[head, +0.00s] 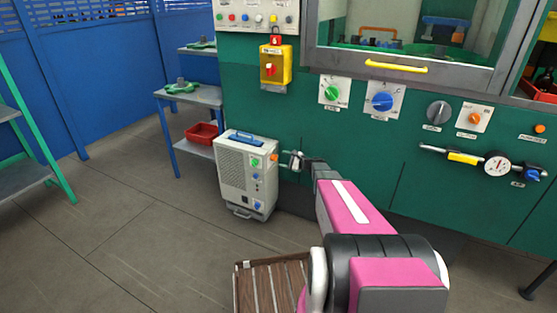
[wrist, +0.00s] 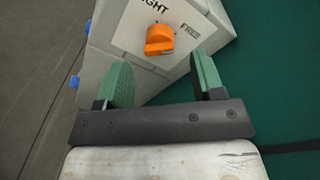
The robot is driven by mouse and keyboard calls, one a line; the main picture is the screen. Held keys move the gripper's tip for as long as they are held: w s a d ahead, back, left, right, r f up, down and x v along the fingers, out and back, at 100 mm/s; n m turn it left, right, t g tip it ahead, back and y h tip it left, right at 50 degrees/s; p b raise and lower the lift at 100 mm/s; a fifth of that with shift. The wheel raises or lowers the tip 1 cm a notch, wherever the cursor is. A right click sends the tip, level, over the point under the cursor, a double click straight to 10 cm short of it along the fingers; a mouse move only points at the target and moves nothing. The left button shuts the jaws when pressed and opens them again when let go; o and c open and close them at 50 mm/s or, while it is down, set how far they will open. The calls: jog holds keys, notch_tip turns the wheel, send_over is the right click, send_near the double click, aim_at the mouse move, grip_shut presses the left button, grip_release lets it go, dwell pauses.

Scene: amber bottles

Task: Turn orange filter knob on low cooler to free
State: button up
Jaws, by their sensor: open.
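The low cooler (head: 246,180) is a pale grey box with a blue handle on top, standing on the floor against the green machine. Its orange filter knob (wrist: 160,39) sits on a white plate lettered "…GHT" and "FREE"; the rest of the lettering is cut off. In the head view the orange knob (head: 274,158) shows at the cooler's right edge. My gripper (wrist: 165,82) is open, its two green fingertips apart and empty. The knob lies ahead of the fingers, between their lines, with a gap. In the head view my gripper (head: 288,161) is beside the cooler's right side.
The green machine (head: 400,180) with knobs and a gauge rises behind my arm. A shelf stand (head: 190,95) with a red bin (head: 202,132) is left of the cooler. A slatted wooden platform (head: 270,285) lies on the floor in front.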

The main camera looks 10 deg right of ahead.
jog(key=v, duration=0.6)
jog(key=shift+s, duration=0.2)
jog(key=s+a+n+g+h, duration=0.5)
jog(key=s+a+n+g, duration=0.4)
jog(key=s, duration=0.7)
jog(key=s+r+n+g+h, duration=0.1)
jog(key=s+r+n+h, duration=0.2)
jog(key=s+n+h, duration=0.4)
jog(key=s+h, duration=0.1)
jog(key=s, duration=0.6)
jog(key=shift+s+d+h, duration=0.25)
jog(key=shift+s+h, duration=0.15)
